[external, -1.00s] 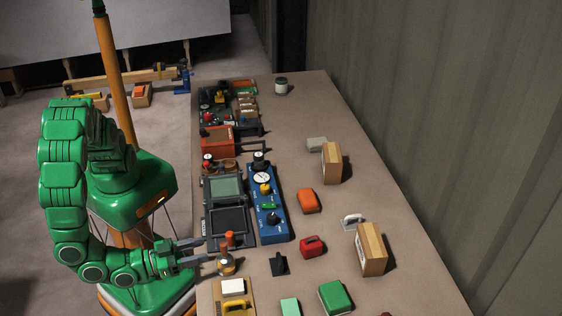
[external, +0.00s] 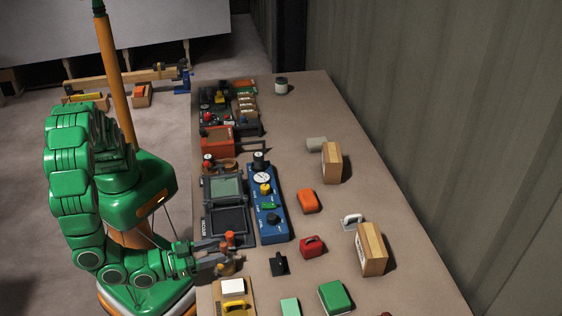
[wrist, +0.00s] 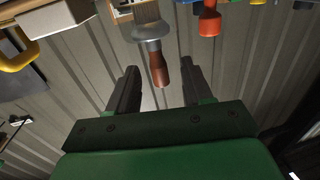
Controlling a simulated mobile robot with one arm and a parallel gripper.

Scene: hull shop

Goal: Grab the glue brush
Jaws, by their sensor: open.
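A brown-handled tool, which looks like the glue brush (wrist: 158,66), shows in the wrist view with its handle end between my fingers. Its other end meets a grey, flared piece. Bare space shows on both sides of the handle, so the fingers do not visibly touch it. My gripper (wrist: 160,78) is open around it; in the external view my gripper (external: 222,253) is at the table's left edge, where the fingers partly hide the brush. An orange-red handled item (wrist: 209,20) is just right of the brush in the wrist view.
A blue panel with knobs (external: 282,228) and a grey open case (external: 246,236) lie beyond the gripper. A board with a yellow handle (external: 236,306) is close in front. A black piece (external: 279,265) lies to the right. The table's right side has bare room.

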